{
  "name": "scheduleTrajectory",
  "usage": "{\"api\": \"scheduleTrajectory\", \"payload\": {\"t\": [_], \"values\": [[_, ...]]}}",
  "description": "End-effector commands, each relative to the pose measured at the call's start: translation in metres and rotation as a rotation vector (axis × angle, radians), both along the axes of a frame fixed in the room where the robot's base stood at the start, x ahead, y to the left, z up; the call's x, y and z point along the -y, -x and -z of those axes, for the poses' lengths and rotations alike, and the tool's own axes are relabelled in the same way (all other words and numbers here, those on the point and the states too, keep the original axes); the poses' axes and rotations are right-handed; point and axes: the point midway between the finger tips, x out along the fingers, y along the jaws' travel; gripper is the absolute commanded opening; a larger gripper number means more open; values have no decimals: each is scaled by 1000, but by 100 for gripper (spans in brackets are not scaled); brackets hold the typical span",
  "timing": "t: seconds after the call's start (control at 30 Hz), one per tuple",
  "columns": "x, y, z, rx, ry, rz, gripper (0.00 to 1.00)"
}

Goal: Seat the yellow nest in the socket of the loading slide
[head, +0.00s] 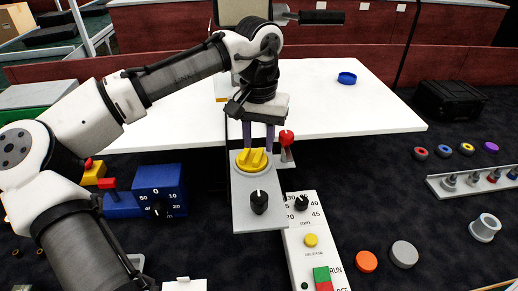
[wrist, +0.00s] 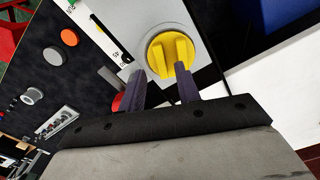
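A round yellow piece with two raised ridges and a groove between them, seemingly the yellow nest (head: 251,160), is at the grey panel's (head: 240,207) far end, below my gripper. It also shows in the wrist view (wrist: 159,49). The grey panel, with a black knob (head: 259,201), may be the loading slide. I cannot tell whether the piece is fully down in a socket. My gripper (head: 258,147) points down with its two purple fingers apart. In the wrist view the fingers (wrist: 160,72) reach the piece's near edge, with nothing clamped between them.
A red-topped lever (head: 286,138) stands close to the right of my fingers. A white control panel (head: 298,238) lies in front, and a blue dial box (head: 160,190) at left. A white table (head: 360,115) with a blue ring (head: 347,78) is behind. Coloured rings (head: 466,149) lie at right.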

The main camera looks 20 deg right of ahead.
Motion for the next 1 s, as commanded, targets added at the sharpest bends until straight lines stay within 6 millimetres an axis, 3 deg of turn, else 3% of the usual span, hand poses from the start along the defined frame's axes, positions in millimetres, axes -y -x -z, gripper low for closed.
{"api": "scheduleTrajectory", "payload": {"t": [0.2,0.4,0.6,1.0], "values": [[1,0,-48,0,4,2,33],[1,0,-79,0,1,2,33],[0,0,-90,-1,-1,3,33],[0,0,-90,-1,-1,2,33]]}}
